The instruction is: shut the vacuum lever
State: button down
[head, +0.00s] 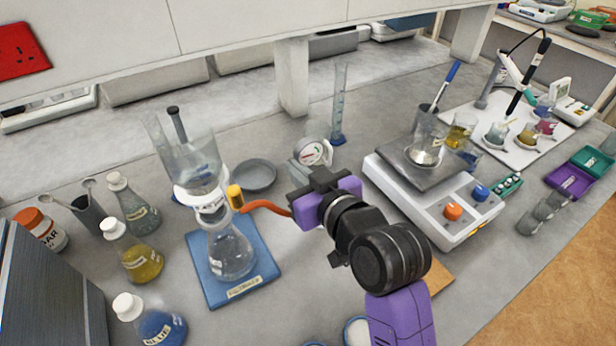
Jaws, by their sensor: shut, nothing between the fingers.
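A glass filter funnel (195,160) sits on a conical flask (230,252), which stands on a blue base plate (207,287). A yellow-orange upright piece (235,197), which looks like the vacuum lever, is at the flask's right side. An orange hose (268,206) runs from it toward my gripper and passes out of sight behind it. A round white gauge (314,152) stands just beyond my gripper. My gripper (318,180) is shut and empty, to the right of the yellow-orange piece and apart from it. Its fingertips are mostly hidden by its own body.
A white hotplate (455,223) with a beaker is close to the right of my arm. A grey dish (255,176) and a tall measuring cylinder (338,105) stand behind. Several stoppered flasks, one with yellow liquid (140,262), are at left. Bench between blue plate and arm is clear.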

jog(key=shift+s+d+f, duration=0.35)
jog(key=shift+s+f, duration=0.15)
jog(key=shift+f, duration=0.3)
jog(key=shift+s+d+f, duration=0.3)
jog(key=shift+s+f, duration=0.15)
jog(key=shift+f, duration=0.3)
